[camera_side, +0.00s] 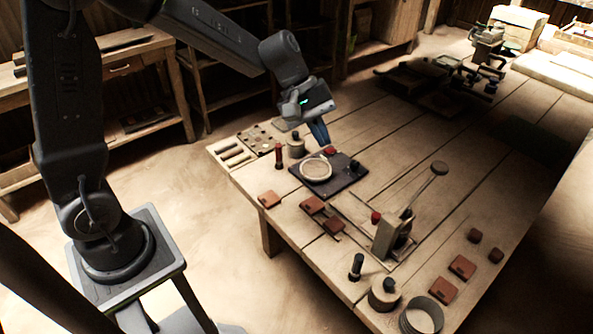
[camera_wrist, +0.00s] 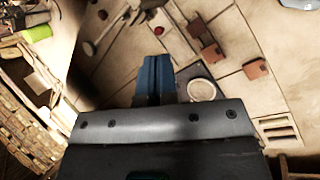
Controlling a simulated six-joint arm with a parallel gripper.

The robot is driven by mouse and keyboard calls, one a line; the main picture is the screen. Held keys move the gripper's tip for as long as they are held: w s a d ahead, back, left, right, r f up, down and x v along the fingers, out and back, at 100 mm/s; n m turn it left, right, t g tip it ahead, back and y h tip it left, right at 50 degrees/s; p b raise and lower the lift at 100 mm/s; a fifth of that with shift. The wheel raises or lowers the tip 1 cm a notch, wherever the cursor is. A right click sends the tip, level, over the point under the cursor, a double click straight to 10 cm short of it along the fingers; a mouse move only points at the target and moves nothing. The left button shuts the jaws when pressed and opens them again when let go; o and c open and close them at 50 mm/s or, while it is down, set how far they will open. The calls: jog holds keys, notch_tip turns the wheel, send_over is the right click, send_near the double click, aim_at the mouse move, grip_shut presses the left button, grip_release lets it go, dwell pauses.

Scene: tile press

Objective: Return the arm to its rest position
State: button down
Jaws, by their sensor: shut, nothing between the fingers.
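My gripper (camera_side: 323,142) is above the far left part of the wooden table, over the dark square board (camera_side: 345,182). Its blue fingers are together with nothing between them. They also show shut in the wrist view (camera_wrist: 155,65). A pale round dish (camera_side: 316,169) lies on the dark board just below the gripper, and it also shows in the wrist view (camera_wrist: 201,90), to the right of the fingers. A small red piece (camera_side: 330,150) sits close to the fingertips in the side view; I cannot tell the exact gap.
The press with a long lever (camera_side: 392,238) stands mid-table. Reddish tiles (camera_side: 312,205) lie nearby, others (camera_side: 462,267) at the right. A red-topped post (camera_side: 278,156) and a round pot (camera_side: 296,147) stand near the gripper. Dark machinery (camera_side: 430,85) is at the back. Free tabletop lies between.

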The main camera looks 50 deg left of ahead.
jog(key=s+a+r+m+t+y, duration=0.1)
jog(key=s+r+m+y, duration=0.1)
jog(key=s, duration=0.5)
jog(key=s+a+r+m+t+y, duration=0.1)
jog(key=s+a+r+m+y, duration=0.1)
jog(key=s+m, duration=0.3)
jog(key=s+a+r+m+t+y, duration=0.1)
jog(key=s+r+m+y, duration=0.1)
jog(key=s, duration=0.6)
jog(key=shift+s+a+r+m+t, duration=0.3)
jog(key=shift+a+r+m+t, duration=0.1)
jog(key=shift+r+m, duration=0.4)
